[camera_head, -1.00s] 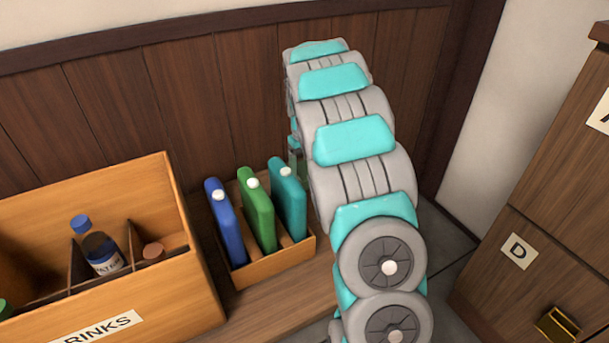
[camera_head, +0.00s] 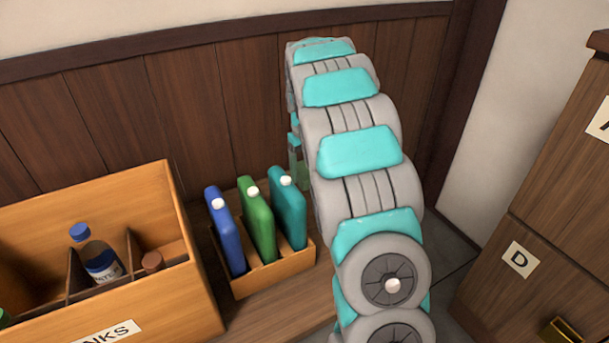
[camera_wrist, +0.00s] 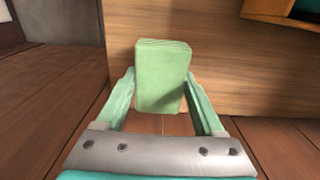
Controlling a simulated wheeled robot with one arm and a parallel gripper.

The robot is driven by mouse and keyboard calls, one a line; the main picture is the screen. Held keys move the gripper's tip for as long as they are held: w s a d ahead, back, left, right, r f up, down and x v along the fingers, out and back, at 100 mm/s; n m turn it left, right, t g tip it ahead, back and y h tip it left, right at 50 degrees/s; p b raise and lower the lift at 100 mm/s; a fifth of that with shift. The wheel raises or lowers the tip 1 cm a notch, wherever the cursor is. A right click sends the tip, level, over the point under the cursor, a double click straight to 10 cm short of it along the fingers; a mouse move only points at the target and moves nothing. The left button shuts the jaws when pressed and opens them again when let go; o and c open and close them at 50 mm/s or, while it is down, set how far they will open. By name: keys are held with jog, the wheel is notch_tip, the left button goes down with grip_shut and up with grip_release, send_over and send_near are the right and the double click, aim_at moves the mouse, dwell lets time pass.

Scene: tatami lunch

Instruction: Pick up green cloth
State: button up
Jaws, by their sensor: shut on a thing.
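The green cloth (camera_wrist: 162,70) is a pale green, thick folded block in the wrist view. It sits upright between the two pale green fingers of my gripper (camera_wrist: 160,82), which is shut on it. Wooden floor boards show below and around the cloth, and a wooden panel stands behind it. I cannot tell how high above the floor it is. In the head view my arm hides most of the gripper; only a small pale green part shows at the arm's left side, and I cannot tell whether it is finger or cloth.
A small wooden rack (camera_head: 275,275) holds a blue, a green and a teal flat container, left of my arm. A wooden drinks box (camera_head: 190,310) with bottles stands farther left. A cabinet (camera_head: 500,300) marked D is at right. A wood-panelled wall (camera_head: 200,120) closes the back.

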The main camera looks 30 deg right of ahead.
jog(key=s, duration=0.5)
jog(key=s+a+r, duration=0.1)
jog(key=s, duration=0.4)
jog(key=s+a, duration=0.1)
jog(key=s, duration=0.4)
jog(key=shift+s+a+r+b, duration=0.15)
jog(key=shift+s+a+b, duration=0.05)
jog(key=shift+b, duration=0.1)
